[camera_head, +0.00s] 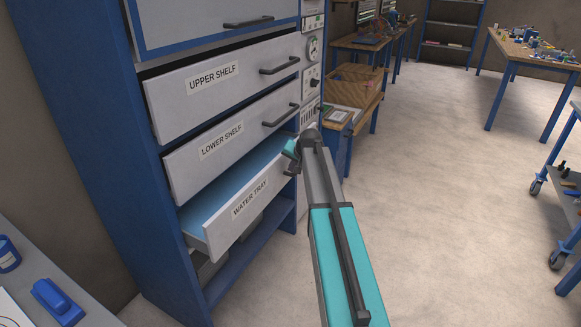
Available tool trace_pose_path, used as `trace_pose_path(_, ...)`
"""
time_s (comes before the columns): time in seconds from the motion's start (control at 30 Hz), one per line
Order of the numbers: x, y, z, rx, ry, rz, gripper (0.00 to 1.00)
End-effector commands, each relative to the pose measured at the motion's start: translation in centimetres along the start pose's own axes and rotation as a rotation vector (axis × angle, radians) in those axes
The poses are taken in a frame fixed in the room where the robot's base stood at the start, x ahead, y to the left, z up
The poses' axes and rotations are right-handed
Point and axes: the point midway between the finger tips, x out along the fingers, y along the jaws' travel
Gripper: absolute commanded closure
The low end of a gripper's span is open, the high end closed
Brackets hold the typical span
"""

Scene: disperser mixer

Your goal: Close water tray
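The water tray (236,224) is the lowest labelled drawer of a blue and grey cabinet. It stands pulled out, with its light blue inside showing behind the grey front. My gripper (291,163) is at the right end of the tray's front, at its upper edge. The tray's handle is not clearly visible there; my gripper and arm cover that area. I cannot tell whether the fingers are open or shut, or whether they touch the tray.
Above the tray are the lower shelf drawer (225,143) and the upper shelf drawer (215,83), each with a dark handle. The floor to the right is clear; a blue wheeled cart (567,210) is at the right edge.

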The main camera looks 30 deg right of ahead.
Motion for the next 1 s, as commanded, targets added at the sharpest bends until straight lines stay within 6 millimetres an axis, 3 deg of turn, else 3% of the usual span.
trace_pose_path(0.03, 0.1, -0.1, 0.7, 0.000, -0.016, 0.000, 1.00)
trace_pose_path(0.3, 0.1, -0.4, 1.0, -0.001, -0.019, -0.003, 1.00)
trace_pose_path(0.63, -1.6, -1.4, 0.0, -0.001, -0.018, -0.004, 1.00)
trace_pose_path(1.0, -1.5, -1.1, -0.3, -0.001, -0.011, -0.002, 1.00)
